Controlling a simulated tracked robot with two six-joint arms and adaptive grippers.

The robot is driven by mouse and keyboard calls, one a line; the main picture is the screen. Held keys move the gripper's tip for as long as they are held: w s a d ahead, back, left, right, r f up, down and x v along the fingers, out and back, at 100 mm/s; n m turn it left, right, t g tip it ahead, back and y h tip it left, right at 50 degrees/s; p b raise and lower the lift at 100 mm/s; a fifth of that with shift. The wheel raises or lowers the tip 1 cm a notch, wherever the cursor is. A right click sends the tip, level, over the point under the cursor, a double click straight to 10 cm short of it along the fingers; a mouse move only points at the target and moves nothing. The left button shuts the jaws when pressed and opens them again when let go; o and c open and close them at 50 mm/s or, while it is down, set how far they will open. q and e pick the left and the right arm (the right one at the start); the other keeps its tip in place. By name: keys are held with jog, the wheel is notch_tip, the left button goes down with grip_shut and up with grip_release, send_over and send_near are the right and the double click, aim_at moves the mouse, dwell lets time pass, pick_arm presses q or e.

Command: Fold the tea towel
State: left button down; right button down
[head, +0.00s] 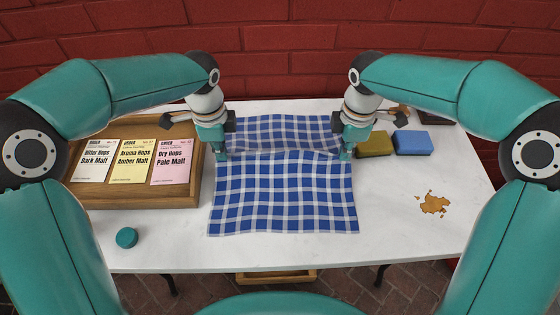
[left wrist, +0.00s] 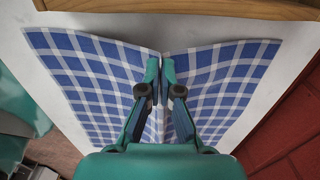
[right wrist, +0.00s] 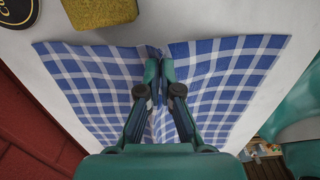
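The blue-and-white checked tea towel (head: 283,195) lies on the white table, with a raised crease running across it between my grippers. It also shows in the left wrist view (left wrist: 100,75) and the right wrist view (right wrist: 215,85). My left gripper (head: 223,154) is at the towel's left edge, its fingers closed on a pinched ridge of cloth. My right gripper (head: 346,154) is at the right edge, its fingers likewise closed on a pinched ridge. The far part of the towel lies behind the crease, partly hidden by my grippers.
A wooden tray (head: 140,197) with several labelled hop and malt packets stands left of the towel. A yellow sponge (head: 374,144) and a blue sponge (head: 412,143) lie at right. A brown spill (head: 433,204) and a teal cap (head: 126,238) are on the table (head: 300,254). The table's front strip is clear.

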dwell(0.3)
pick_arm(q)
jog(key=shift+r, duration=0.15)
pick_arm(e)
jog(key=shift+r, duration=0.1)
